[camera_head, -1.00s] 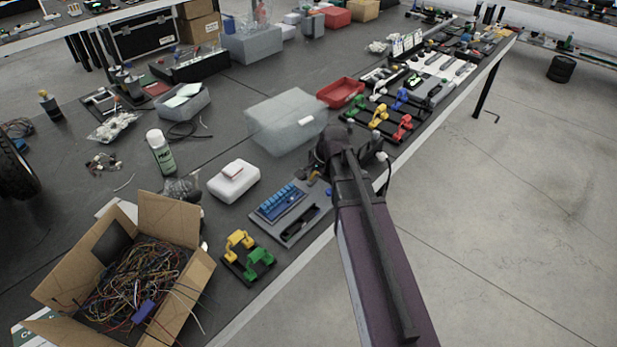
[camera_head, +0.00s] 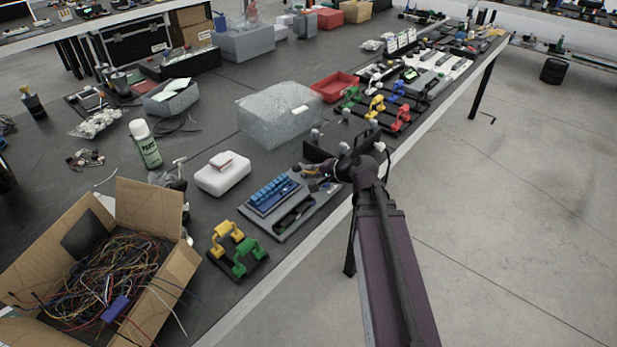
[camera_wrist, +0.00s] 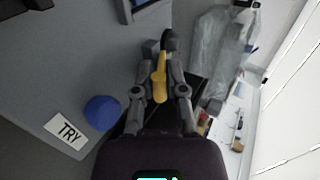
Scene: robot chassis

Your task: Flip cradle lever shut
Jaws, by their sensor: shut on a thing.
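The grey cradle board (camera_head: 273,222) lies at the table's front edge, with a blue ribbed block (camera_head: 272,192) and a black slotted holder (camera_head: 296,213) on it. My gripper (camera_wrist: 159,68) is over the board's right end, at the end of my arm. In the wrist view, a yellow lever (camera_wrist: 160,88) stands between my fingers, and they are closed on it. The lever's pivot is hidden by the fingers. In the head view, my wrist covers most of this spot.
Yellow and green handles (camera_head: 240,250) on a black base stand to the left. More coloured handles (camera_head: 377,106) and a red tray (camera_head: 335,87) lie beyond. A wire-filled cardboard box (camera_head: 165,262) is at lower left.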

